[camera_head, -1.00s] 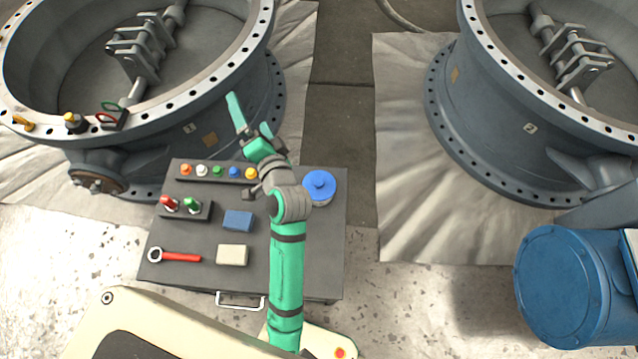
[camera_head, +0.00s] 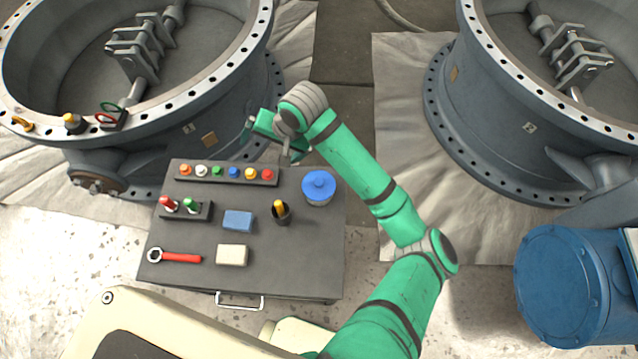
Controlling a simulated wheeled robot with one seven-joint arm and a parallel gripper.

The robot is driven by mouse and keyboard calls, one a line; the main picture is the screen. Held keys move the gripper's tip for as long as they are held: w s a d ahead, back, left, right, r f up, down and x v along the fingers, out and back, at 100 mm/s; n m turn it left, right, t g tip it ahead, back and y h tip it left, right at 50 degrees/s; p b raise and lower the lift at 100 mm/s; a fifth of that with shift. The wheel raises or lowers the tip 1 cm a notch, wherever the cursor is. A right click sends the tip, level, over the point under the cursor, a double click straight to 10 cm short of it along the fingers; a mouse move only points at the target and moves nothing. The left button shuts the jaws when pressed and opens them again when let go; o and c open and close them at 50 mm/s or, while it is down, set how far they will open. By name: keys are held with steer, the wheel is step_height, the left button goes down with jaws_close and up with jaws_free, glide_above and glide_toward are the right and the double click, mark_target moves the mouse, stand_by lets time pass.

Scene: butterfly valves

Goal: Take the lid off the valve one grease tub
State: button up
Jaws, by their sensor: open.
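The grease tub, a round pale tub with a blue knobbed lid (camera_head: 319,184), stands at the right back of the dark tool cart (camera_head: 180,235). Its lid is on. My gripper (camera_head: 266,142) is open and empty, above the cart's back edge, beside the side wall of valve one (camera_head: 228,118), to the left of the tub and apart from it. My wrist partly hides the gripper's fingers. Valve one carries a "1" label.
The cart holds a row of coloured plugs (camera_head: 225,174), a red-and-green rack (camera_head: 186,211), a blue block (camera_head: 238,220), a pale block (camera_head: 232,254), a dark cup (camera_head: 281,212) and a red-handled wrench (camera_head: 175,256). Valve two (camera_head: 490,135) and a blue drum (camera_head: 565,285) are right.

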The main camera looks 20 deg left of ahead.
steer(key=d+f+m+h, duration=0.15)
steer(key=d+h, duration=0.35)
steer(key=d, duration=0.8)
glide_above(319, 182)
steer(key=shift+g, duration=0.4)
steer(key=f, duration=0.4)
steer(key=shift+d+f, duration=0.25)
steer(key=shift+f, duration=0.15)
steer(key=f, duration=0.6)
steer(key=shift+w+a, duration=0.1)
steer(key=shift+a, duration=0.15)
steer(key=shift+a+f, duration=0.1)
steer(key=shift+f, duration=0.15)
steer(key=c, duration=1.1)
